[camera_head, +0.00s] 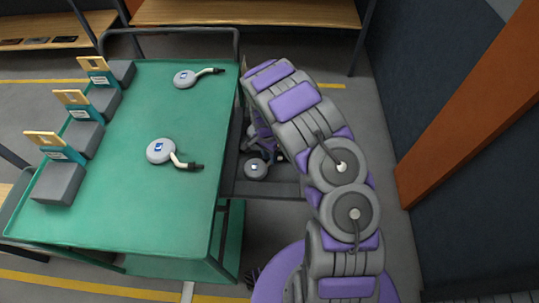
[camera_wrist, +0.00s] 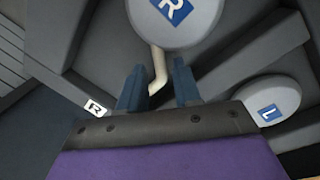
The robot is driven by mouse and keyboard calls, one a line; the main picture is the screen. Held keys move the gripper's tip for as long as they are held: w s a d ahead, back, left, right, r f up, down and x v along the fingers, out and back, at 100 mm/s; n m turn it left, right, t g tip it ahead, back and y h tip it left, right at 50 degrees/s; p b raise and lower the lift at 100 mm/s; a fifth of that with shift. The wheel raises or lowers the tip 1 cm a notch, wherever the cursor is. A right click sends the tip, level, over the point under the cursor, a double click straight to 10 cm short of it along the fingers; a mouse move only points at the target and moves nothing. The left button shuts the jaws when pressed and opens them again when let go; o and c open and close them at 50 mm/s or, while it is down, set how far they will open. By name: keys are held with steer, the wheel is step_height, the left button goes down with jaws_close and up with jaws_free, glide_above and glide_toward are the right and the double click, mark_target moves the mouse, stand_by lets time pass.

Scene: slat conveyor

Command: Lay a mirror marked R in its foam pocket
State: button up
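In the wrist view, a round grey mirror marked R (camera_wrist: 174,18) on blue is at the top, with its pale stem running down between the fingertips. My gripper (camera_wrist: 160,82) has its two blue fingers apart, one on each side of the stem, with a gap showing at the right. The stem's lower end is hidden. Dark foam (camera_wrist: 95,60) with raised walls lies around; a small white R tag (camera_wrist: 95,107) is on it. I cannot tell whether the R mirror rests fully in a pocket. A mirror marked L (camera_wrist: 270,97) lies at the right.
In the head view, a green cart top (camera_head: 120,200) carries two more mirrors, one near the middle (camera_head: 160,150) and one farther back (camera_head: 185,78). Grey blocks with signs (camera_head: 60,183) line its left edge. A dark tray (camera_head: 262,187) with one visible mirror (camera_head: 256,168) is beside the cart under my arm.

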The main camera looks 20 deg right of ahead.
steer(key=shift+o, duration=0.9)
step_height(320, 180, up, 17)
steer(key=w+p, duration=0.2)
steer(key=p, duration=0.1)
steer(key=shift+w+a+p, duration=0.3)
steer(key=shift+a, duration=0.15)
steer(key=shift+r, duration=0.1)
